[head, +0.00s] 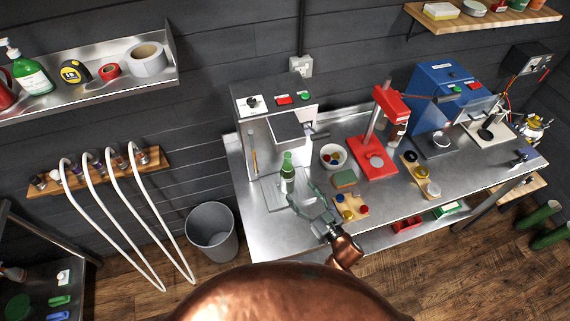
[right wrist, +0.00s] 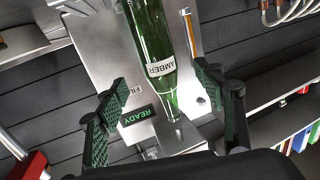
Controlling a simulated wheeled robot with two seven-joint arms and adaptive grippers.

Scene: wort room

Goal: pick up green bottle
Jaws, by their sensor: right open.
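A green bottle (head: 288,177) stands upright at the front of the grey filling machine on the steel bench. In the right wrist view the green bottle (right wrist: 150,45) carries a white label reading AMBER. My right gripper (head: 305,197) is open and empty, its arm coming up from the bottom, just in front and to the right of the bottle. In the right wrist view the open fingers (right wrist: 160,85) lie to either side of the line to the bottle, with no contact visible. My left gripper does not show.
The grey machine (head: 262,105) stands behind the bottle. A white bowl (head: 333,157), a green sponge-like block (head: 344,179) and a wooden block with coloured caps (head: 350,207) lie to the right. Farther right is a red press (head: 374,170). The bench front left is clear.

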